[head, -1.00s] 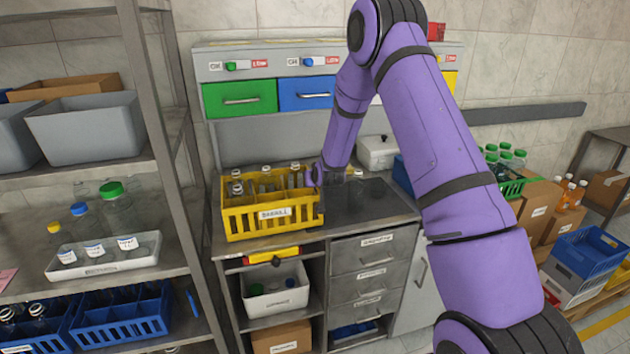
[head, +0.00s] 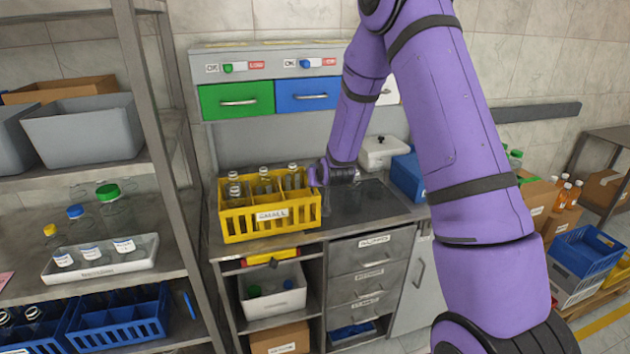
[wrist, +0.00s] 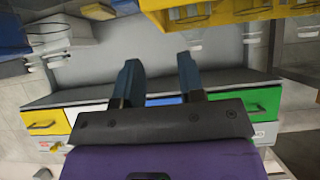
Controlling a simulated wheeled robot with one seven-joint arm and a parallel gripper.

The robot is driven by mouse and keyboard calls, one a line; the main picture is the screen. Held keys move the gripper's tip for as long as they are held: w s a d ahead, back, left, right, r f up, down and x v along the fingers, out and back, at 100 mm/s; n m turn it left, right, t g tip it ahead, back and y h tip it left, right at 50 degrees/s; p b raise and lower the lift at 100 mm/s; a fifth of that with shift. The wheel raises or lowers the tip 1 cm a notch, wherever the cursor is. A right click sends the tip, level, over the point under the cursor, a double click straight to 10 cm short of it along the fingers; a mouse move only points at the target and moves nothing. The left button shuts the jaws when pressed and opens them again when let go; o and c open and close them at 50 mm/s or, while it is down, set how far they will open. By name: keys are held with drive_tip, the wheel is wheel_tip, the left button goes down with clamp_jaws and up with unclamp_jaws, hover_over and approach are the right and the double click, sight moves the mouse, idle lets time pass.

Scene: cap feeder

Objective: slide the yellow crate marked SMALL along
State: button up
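The yellow crate marked SMALL (head: 270,229) sits upright on the left part of the grey counter (head: 385,219), with several clear bottles (head: 264,182) in it. My gripper (head: 316,176) is at the crate's right end, near its top rim. I cannot tell whether it touches the crate. In the wrist view, which is upside down, my gripper (wrist: 158,66) shows two dark fingers apart with nothing visible between them. The crate's yellow wall (wrist: 205,12) shows at the top of that view, beyond the fingertips.
Green (head: 237,100) and blue (head: 303,95) drawers hang above the counter. A white box (head: 384,153) and a blue bin (head: 407,178) stand at the counter's back right. A shelf rack with jars (head: 108,212) is at left. The counter right of my gripper is mostly clear.

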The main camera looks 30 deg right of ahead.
drive_tip(key=shift+v, duration=1.1)
drive_tip(key=s+a+r+n+g+y, duration=0.1)
drive_tip(key=s+a+r, duration=0.2)
drive_tip(key=s+r, duration=0.5)
drive_tip(key=s+a+r+g, duration=0.1)
drive_tip(key=s+a+r, duration=0.2)
drive_tip(key=s+r, duration=0.55)
drive_tip(key=s+a+r+g, duration=0.1)
drive_tip(key=s+r, duration=0.2)
drive_tip(key=s, duration=0.5)
drive_tip(key=s+a+r+g, duration=0.1)
drive_tip(key=s+r, duration=0.2)
drive_tip(key=s, duration=0.5)
drive_tip(key=s+a+r+n+g+y, duration=0.1)
drive_tip(key=s+r, duration=0.2)
drive_tip(key=s, duration=0.5)
drive_tip(key=shift+s+r+g, duration=0.15)
drive_tip(key=shift+r+g, duration=0.15)
drive_tip(key=shift+g, duration=0.1)
